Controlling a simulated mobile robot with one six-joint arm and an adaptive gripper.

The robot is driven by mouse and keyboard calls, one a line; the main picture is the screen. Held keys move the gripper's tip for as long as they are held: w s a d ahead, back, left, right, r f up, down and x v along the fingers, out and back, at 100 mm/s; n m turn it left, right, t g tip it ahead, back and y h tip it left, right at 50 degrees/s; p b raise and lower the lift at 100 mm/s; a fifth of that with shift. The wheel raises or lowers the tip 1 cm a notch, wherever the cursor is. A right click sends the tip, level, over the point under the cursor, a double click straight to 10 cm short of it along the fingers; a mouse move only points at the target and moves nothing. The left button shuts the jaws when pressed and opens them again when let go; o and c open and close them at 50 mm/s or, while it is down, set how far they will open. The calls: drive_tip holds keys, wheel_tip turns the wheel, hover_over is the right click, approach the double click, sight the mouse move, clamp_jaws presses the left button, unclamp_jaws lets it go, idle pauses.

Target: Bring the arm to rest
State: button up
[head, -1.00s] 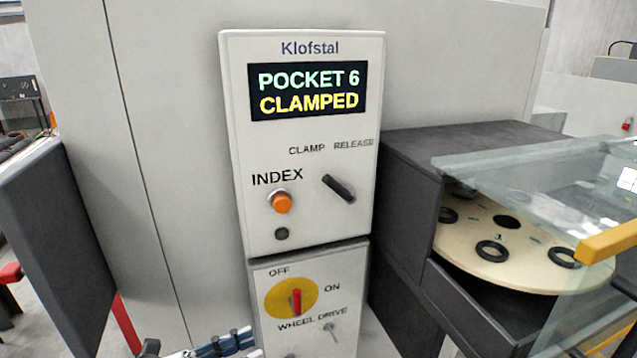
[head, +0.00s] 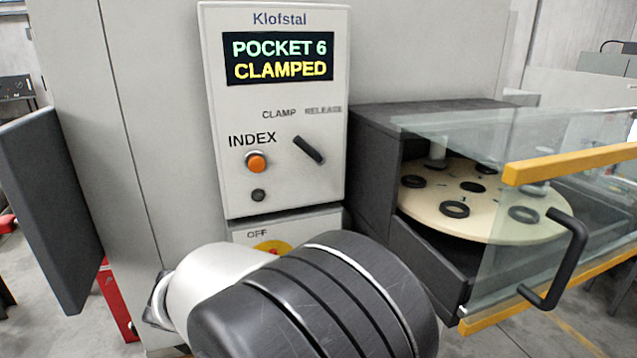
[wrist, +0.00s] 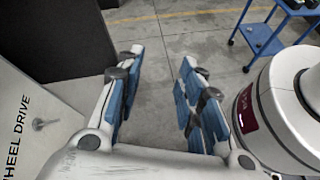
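My gripper (wrist: 161,60) shows in the wrist view with its two blue-padded fingers apart and nothing between them. Grey concrete floor shows through the gap. In the head view my arm (head: 315,300) fills the lower middle, and the gripper itself cannot be seen there. My arm covers most of the lower switch panel (head: 325,222), including most of the yellow switch plate. In the wrist view the panel's WHEEL DRIVE toggle (wrist: 45,123) is left of my gripper, apart from it.
The Klofstal panel's display (head: 279,58) reads POCKET 6 CLAMPED. Its black selector (head: 308,149) tilts toward CLAMP. A pale wheel (head: 480,222) sits behind a yellow-framed glass guard (head: 575,160) at right. A blue cart (wrist: 270,38) stands on open floor.

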drive_tip(key=s+d+f+m+g+y+b, duration=0.2)
drive_tip(key=s+d+f+m+y+b, duration=0.2)
drive_tip(key=s+d+m+y+b, duration=0.5)
drive_tip(key=s+d+f+m+t+y+b, duration=0.3)
drive_tip(key=s+f+m+t, duration=0.1)
drive_tip(key=s+f+m, duration=0.2)
drive_tip(key=shift+s+d+f+m, duration=0.3)
drive_tip(key=shift+s+m, duration=0.35)
drive_tip(key=shift+m, duration=0.45)
drive_tip(key=shift+a, duration=0.1)
